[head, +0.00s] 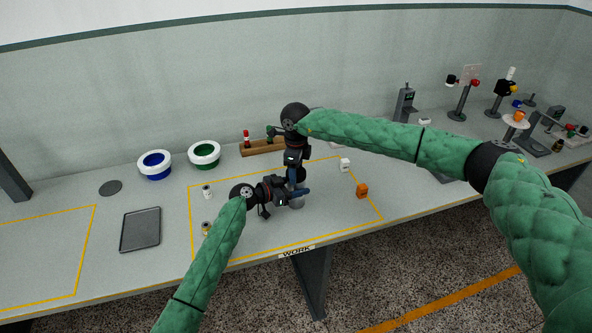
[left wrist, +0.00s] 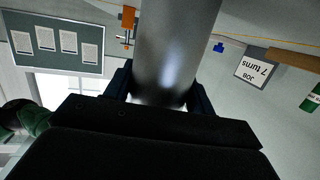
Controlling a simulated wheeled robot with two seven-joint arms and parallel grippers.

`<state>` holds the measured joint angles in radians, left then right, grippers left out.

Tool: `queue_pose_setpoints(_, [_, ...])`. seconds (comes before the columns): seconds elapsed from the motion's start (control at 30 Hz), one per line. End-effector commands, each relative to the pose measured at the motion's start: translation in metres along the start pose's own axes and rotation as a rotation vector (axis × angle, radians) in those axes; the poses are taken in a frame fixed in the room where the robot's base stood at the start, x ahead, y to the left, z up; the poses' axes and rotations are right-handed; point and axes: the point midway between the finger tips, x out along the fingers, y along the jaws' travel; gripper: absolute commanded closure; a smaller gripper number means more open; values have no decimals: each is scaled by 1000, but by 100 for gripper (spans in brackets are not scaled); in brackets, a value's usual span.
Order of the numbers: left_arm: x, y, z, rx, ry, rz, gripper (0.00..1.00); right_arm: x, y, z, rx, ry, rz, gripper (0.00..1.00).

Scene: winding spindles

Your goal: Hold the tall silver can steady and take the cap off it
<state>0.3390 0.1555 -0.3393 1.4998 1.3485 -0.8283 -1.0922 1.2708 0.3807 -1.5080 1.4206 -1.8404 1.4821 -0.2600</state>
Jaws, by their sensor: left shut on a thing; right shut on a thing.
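The tall silver can (head: 297,204) stands inside the yellow outline on the table, mostly hidden by my grippers in the head view. In the left wrist view the can (left wrist: 175,45) is a large smooth grey cylinder between the dark fingers. My left gripper (head: 297,194) comes in from the left and is shut around the can's body. My right gripper (head: 297,179) points down from above, directly over the can, and is shut at its top. The cap is hidden between the right fingers, so I cannot tell whether it still touches the can.
An orange block (head: 362,191) and a white block (head: 345,165) stand right of the can. Small containers (head: 207,192) (head: 206,228) stand left. The table's front left is clear.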

Motion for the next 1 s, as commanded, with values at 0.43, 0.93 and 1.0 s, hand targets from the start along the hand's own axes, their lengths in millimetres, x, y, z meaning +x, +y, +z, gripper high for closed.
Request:
queue_pose_setpoints(0.43, [-1, 0, 0, 0, -1, 0, 100, -1, -4, -2, -627, 3, -4, 69])
queue_pose_setpoints(0.93, [0, 0, 0, 0, 0, 0, 100, -1, -4, -2, -768, 2, -4, 69])
queue_pose_setpoints(1.0, [0, 0, 0, 0, 0, 0, 100, -1, -4, -2, -768, 2, -4, 69])
